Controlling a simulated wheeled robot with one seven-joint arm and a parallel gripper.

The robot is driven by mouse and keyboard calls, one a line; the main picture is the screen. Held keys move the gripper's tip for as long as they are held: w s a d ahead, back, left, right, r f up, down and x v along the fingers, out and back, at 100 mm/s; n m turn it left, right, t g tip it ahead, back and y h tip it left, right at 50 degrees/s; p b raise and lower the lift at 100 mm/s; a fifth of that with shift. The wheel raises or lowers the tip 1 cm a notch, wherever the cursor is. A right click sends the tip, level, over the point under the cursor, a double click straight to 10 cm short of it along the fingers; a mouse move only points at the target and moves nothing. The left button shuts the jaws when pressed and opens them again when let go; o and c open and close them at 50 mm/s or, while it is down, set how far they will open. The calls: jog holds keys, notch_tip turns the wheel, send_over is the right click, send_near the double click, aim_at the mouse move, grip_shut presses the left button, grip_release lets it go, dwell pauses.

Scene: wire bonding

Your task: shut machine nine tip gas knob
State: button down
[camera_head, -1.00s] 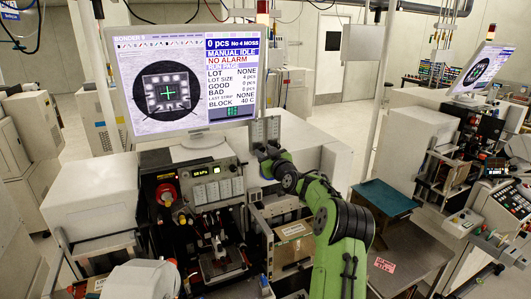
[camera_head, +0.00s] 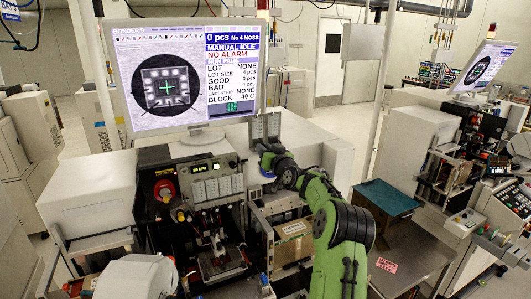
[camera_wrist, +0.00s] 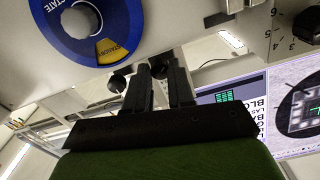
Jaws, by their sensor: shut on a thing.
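Machine nine's front panel (camera_head: 212,184) has a small display and faces me in the head view, below the monitor. My gripper (camera_wrist: 161,72) shows in the wrist view as two black fingers reaching toward the panel. A small black round knob (camera_wrist: 159,65) sits at the fingertips, and the fingers are shut on it. It is partly hidden by them. A second black knob (camera_wrist: 118,80) stands just left of the fingers, apart from them. In the head view my wrist hides most of the grip. The knobs' labels are not readable.
A blue ring with a yellow mark (camera_wrist: 88,25) is close above the fingers; it reads STATE and STANDBY. A numbered dial (camera_wrist: 295,25) is at upper right. The monitor (camera_head: 190,65) stands above the panel. A red round part (camera_head: 164,190) is left of it.

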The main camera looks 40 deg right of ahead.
jog(key=c, duration=1.3)
grip_release()
jog(key=shift+o, duration=0.2)
jog(key=b+v, duration=0.5)
jog(key=v, duration=1.1)
jog(key=shift+o, duration=0.2)
jog(key=shift+w, duration=0.15)
